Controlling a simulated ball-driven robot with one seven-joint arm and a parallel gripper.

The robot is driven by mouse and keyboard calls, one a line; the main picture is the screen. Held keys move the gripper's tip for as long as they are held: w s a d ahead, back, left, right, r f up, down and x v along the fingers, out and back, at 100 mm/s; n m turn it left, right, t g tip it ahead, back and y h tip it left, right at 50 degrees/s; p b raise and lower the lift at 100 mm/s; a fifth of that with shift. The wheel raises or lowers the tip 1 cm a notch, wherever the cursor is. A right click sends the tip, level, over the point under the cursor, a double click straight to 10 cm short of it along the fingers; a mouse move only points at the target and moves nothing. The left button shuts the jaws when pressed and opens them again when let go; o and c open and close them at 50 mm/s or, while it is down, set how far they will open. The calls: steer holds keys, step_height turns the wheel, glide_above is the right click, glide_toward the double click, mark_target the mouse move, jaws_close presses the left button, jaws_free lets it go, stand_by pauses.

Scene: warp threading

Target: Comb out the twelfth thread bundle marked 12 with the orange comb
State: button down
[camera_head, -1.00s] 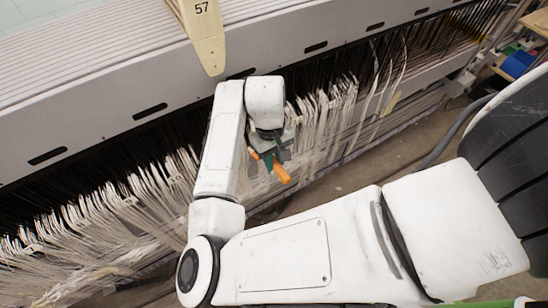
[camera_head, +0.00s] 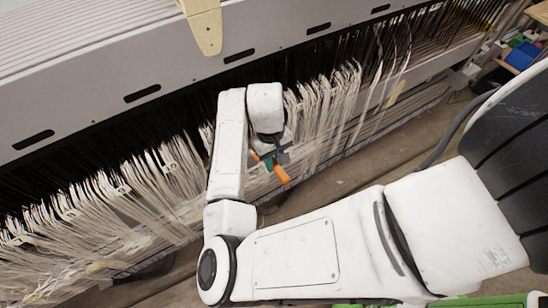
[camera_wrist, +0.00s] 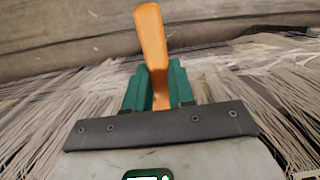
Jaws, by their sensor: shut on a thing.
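My gripper (camera_head: 270,160) is at the row of pale thread bundles (camera_head: 318,118) below the machine's grey beam. It is shut on the orange comb (camera_head: 281,174), whose orange handle points down and right. In the wrist view the orange handle (camera_wrist: 150,50) rises between green jaws (camera_wrist: 157,88), with pale threads (camera_wrist: 270,80) spread on both sides. The comb's teeth are hidden, so I cannot tell if they touch threads.
The long grey beam (camera_head: 120,70) with dark slots runs above the threads. A wooden piece (camera_head: 203,25) hangs over it at the top. Bare floor (camera_head: 400,155) lies right of the threads. Blue bins (camera_head: 522,56) stand at the far right.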

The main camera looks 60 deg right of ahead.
step_height(320, 180, down, 18)
steer(key=b, duration=0.8)
steer(key=shift+w+d, duration=0.15)
steer(key=shift+d, duration=0.05)
stand_by(1.0)
